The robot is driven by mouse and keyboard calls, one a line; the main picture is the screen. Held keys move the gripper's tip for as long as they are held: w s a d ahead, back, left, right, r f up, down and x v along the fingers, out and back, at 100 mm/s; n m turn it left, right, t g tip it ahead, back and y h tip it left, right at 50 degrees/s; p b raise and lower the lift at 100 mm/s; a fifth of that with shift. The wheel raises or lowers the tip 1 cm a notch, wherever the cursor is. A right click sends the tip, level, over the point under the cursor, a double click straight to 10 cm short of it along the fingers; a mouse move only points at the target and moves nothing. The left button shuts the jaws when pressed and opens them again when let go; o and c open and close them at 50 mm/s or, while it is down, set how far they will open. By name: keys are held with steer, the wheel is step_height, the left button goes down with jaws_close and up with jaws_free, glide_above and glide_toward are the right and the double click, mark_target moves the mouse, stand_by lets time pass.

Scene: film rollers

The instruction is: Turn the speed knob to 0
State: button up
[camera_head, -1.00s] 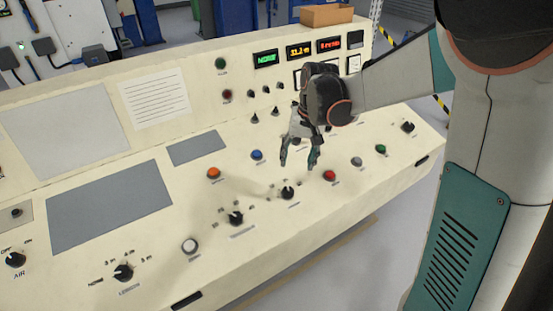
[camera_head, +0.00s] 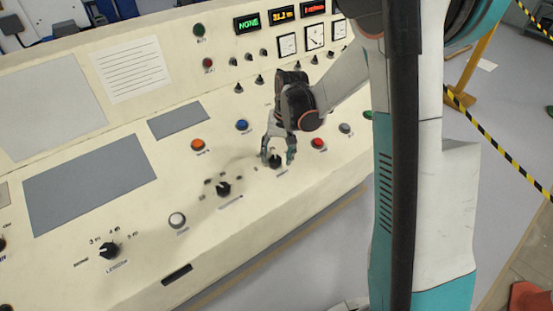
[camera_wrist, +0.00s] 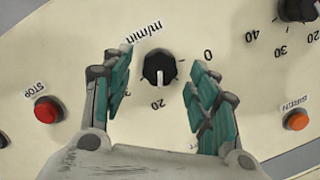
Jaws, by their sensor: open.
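The speed knob, marked m/min, is a black round knob (camera_wrist: 159,68) with a white pointer line. It is in the middle of the wrist view, with 0 to its right and 20 just below. Its pointer points down, towards the 20. In the head view the knob (camera_head: 276,163) sits on the sloping cream panel. My gripper (camera_wrist: 161,78) is open, with one teal finger on each side of the knob and gaps visible between. In the head view my gripper (camera_head: 278,157) is low over the panel at the knob; contact cannot be told.
A red STOP button (camera_wrist: 47,110) and an orange SIREN button (camera_wrist: 296,120) flank my fingers. Another black knob (camera_wrist: 297,8) is at the upper right. In the head view, a blue button (camera_head: 242,125) and small black switches lie behind my gripper.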

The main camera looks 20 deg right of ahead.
steer(key=shift+a+f, duration=0.15)
steer(key=shift+f, duration=0.55)
steer(key=c, duration=1.1)
steer(key=shift+o, duration=0.2)
